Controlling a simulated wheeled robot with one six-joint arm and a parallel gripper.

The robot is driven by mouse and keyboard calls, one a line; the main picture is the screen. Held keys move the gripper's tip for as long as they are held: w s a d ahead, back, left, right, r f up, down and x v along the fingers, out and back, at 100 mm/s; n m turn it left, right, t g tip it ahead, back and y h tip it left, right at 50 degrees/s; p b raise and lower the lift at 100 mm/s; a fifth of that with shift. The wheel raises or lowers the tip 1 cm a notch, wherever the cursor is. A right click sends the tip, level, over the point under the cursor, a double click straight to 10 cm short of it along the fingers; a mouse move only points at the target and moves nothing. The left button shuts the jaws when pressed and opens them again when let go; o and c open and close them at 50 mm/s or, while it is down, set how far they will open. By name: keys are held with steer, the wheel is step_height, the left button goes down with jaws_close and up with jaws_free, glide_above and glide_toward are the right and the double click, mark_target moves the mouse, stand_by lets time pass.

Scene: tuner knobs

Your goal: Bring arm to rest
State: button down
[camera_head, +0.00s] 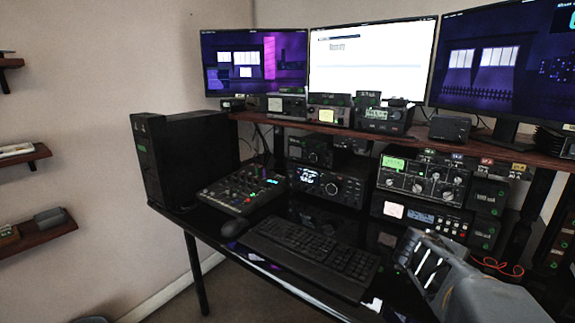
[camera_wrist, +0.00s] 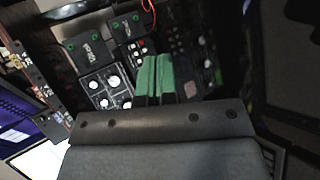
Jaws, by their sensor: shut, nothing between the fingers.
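My gripper (camera_head: 422,262) is at the lower right in the head view, above the right part of the black desk (camera_head: 272,262). In the wrist view its green fingertips (camera_wrist: 158,76) lie side by side, shut with nothing between them. The radio unit with several knobs (camera_head: 424,180) stands behind and above the gripper in the head view. Its white knobs (camera_wrist: 113,82) show left of the fingers in the wrist view. I see no contact between the gripper and the radio.
A keyboard (camera_head: 312,252) lies on the desk left of my gripper, with a mixer (camera_head: 242,190) and a black computer tower (camera_head: 185,155) farther left. A brown shelf (camera_head: 290,124) carries small radios and monitors. An orange cable (camera_head: 497,266) lies right of the gripper.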

steer(key=s+a+r+m+y+p, duration=0.1)
steer(key=s+a+r+y+p, duration=0.2)
steer(key=a+p, duration=0.3)
steer(key=s+a+r+m+y+p, duration=0.2)
steer(key=a+r+y+p, duration=0.2)
steer(key=a, duration=0.7)
steer(key=s+a+r+m+y+p, duration=0.1)
steer(key=s+a+r+y+p, duration=0.2)
steer(key=a+r+p, duration=0.3)
steer(key=a+y+p, duration=0.1)
steer(key=a+p, duration=0.1)
steer(key=p, duration=0.1)
steer(key=shift+s+a+r+m, duration=0.15)
steer(key=shift+s+a+m, duration=0.15)
steer(key=shift+a, duration=0.05)
